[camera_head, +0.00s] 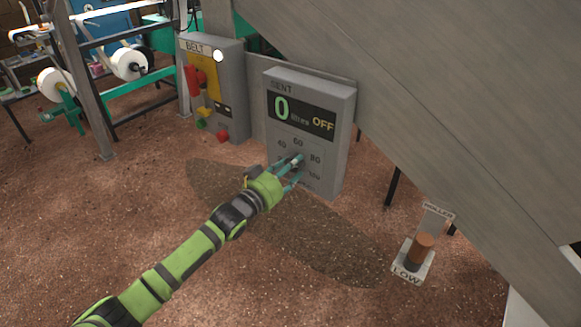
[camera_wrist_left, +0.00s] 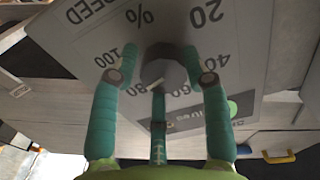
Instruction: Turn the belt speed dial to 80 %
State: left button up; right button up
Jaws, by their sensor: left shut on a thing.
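The belt speed dial is a small grey knob (camera_wrist_left: 165,68) on a grey control box (camera_head: 345,115), in the middle of a printed scale running from 20 to 100. In the wrist view the scale appears upside down, and a pale mark on the knob's edge lies between the 60 and the 80. My left gripper (camera_head: 295,172) has its teal fingers shut on the dial; they also flank it in the wrist view (camera_wrist_left: 165,82). In the head view the fingers partly hide the dial. My right gripper is not in view.
The box's display (camera_head: 300,116) shows a green 0 and "OFF". A grey BELT box (camera_head: 231,85) with red and yellow parts stands to the left. An orange-brown-topped lever (camera_head: 422,246) marked LOW stands at right. A large sloping grey panel (camera_head: 450,90) overhangs the right side.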

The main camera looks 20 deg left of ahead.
pick_arm(q)
jog(key=shift+a+f, duration=0.1)
jog(key=shift+f, duration=0.2)
jog(key=o, duration=1)
jog(key=shift+r, duration=0.1)
jog(key=v, duration=1.2)
jog(key=shift+r, duration=0.1)
